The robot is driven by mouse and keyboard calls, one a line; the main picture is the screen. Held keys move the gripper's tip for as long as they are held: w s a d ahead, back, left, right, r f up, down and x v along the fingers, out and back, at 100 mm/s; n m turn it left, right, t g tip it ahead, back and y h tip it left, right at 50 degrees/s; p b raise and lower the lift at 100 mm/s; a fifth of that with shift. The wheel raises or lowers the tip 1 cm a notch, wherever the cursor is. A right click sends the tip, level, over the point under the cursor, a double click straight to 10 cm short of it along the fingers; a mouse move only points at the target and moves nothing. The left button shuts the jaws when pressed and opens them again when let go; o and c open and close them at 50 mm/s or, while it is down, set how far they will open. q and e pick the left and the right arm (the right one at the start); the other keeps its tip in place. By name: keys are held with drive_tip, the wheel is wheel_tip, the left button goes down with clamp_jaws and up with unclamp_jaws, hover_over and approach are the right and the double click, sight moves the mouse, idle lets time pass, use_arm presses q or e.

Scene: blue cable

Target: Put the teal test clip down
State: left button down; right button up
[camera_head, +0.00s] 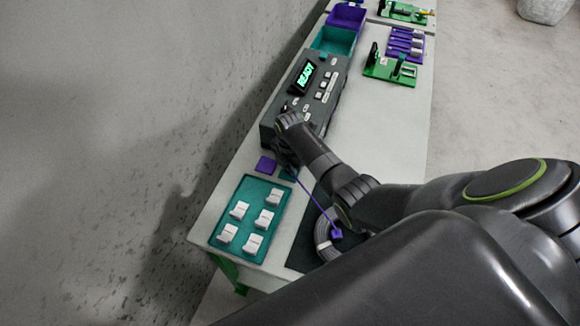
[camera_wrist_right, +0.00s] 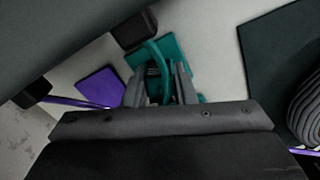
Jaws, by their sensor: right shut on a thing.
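My right gripper (camera_head: 285,160) is low over the table's near part, just in front of the dark tester box; my own wrist partly covers it. In the right wrist view its fingers (camera_wrist_right: 160,84) are shut on the teal test clip (camera_wrist_right: 166,86), whose teal lead arches up between them. The clip is over or at a teal square pad (camera_wrist_right: 176,48); whether it touches the pad cannot be told. That pad also shows in the head view (camera_head: 287,175). My left gripper is not in view.
A purple pad (camera_head: 265,166) lies left of the teal one. The tester (camera_head: 322,93) reads READY. A teal tray (camera_head: 222,236) of white connectors stands nearby. A purple clip (camera_head: 336,233) is at a grey cable coil (camera_head: 322,240) on a dark mat; its purple lead stretches across.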

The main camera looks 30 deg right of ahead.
drive_tip(key=o, duration=0.8)
drive_tip(key=shift+s+f, duration=0.15)
drive_tip(key=shift+f, duration=0.2)
drive_tip(key=shift+o, duration=0.7)
drive_tip(key=shift+a+f, duration=0.1)
drive_tip(key=shift+s, duration=0.1)
drive_tip(key=shift+r, duration=0.25)
wheel_tip(320, 180, up, 13)
drive_tip(key=shift+w, duration=0.25)
